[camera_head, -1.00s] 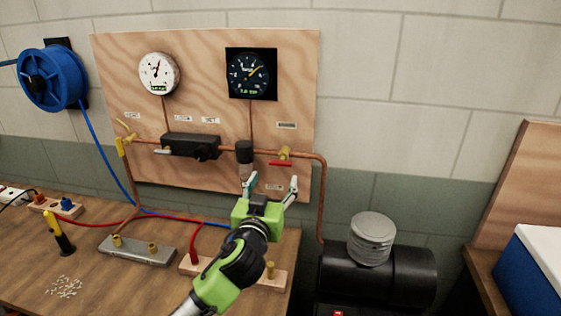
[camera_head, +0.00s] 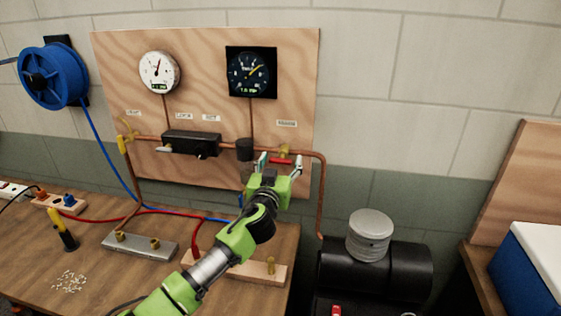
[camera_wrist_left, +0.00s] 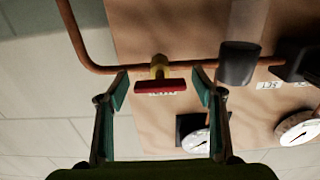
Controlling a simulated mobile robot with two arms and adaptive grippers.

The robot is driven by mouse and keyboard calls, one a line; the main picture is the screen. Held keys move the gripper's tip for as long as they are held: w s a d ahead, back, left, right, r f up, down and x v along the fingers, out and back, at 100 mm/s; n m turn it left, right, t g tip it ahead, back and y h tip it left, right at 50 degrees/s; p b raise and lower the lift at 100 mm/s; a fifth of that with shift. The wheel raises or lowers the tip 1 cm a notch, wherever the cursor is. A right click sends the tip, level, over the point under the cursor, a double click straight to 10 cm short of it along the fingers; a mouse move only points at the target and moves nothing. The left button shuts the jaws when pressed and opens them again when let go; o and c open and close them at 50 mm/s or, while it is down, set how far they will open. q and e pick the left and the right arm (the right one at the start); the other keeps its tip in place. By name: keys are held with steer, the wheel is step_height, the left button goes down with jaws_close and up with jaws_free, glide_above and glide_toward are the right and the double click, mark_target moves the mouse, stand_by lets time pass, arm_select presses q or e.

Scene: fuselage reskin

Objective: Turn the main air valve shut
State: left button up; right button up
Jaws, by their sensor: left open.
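The main air valve has a brass body (camera_head: 284,150) on the copper pipe and a red lever handle (camera_head: 281,161), which lies roughly along the pipe. In the left wrist view, which sees the board upside down, the red handle (camera_wrist_left: 162,86) and brass body (camera_wrist_left: 159,66) show clearly. My left gripper (camera_head: 281,164) is open at the valve, partly covering it in the head view. In the left wrist view its fingertips (camera_wrist_left: 161,90) appear on either side of the handle, with gaps; I cannot tell the depth or any contact. My right gripper is not in view.
Two gauges (camera_head: 159,72) (camera_head: 251,72), a black regulator block (camera_head: 191,144) and a dark cylinder (camera_head: 245,150) are on the plywood board (camera_head: 205,90). The bench (camera_head: 130,280) holds fittings and hoses. A black tank (camera_head: 400,270) stands at right.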

arm_select(q)
steer(key=c, duration=1.1)
